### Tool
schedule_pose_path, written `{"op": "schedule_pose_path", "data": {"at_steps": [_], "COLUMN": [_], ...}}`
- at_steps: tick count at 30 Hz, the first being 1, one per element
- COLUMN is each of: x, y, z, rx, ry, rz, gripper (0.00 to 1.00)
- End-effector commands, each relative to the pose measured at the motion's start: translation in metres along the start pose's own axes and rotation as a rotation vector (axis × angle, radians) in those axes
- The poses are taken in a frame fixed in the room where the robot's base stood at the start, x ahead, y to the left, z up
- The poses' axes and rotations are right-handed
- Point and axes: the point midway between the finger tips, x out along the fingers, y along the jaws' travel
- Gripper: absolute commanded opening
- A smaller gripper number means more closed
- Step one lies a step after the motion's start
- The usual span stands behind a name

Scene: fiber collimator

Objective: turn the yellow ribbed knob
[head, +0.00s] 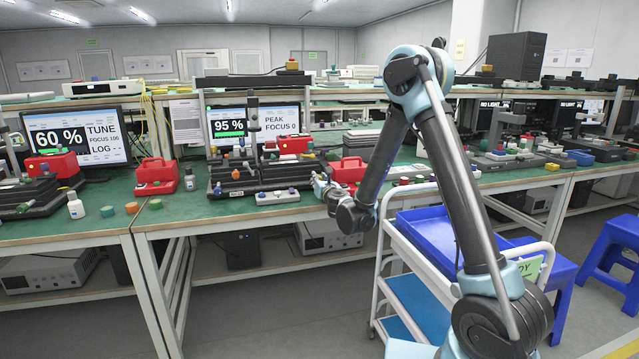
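A black fiber-collimator stage (240,185) with several small coloured knobs stands on the green bench in the middle, in front of a monitor reading 95 %. The knobs are too small at this distance for me to tell surely which is the yellow ribbed one. My gripper (317,183) is at the bench's front edge, to the right of the stage and apart from it. It points left toward the bench. Its fingers are too small to show whether they are open or shut.
A monitor (232,124) stands behind the stage. Red cases (155,171) sit on the bench, one beside my gripper (347,170). A small bottle (189,179) stands left of the stage. A white cart with a blue tray (440,232) and blue stools (612,250) stand right.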

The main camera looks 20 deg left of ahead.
Motion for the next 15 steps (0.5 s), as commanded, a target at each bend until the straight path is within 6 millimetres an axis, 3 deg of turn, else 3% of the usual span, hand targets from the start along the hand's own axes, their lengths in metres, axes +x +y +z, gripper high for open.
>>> {"op": "schedule_pose_path", "data": {"at_steps": [15], "x": [-0.0001], "y": [-0.0031], "z": [0.0006], "rx": [0.211], "ry": [-0.002], "rz": [-0.005], "gripper": [0.0]}}
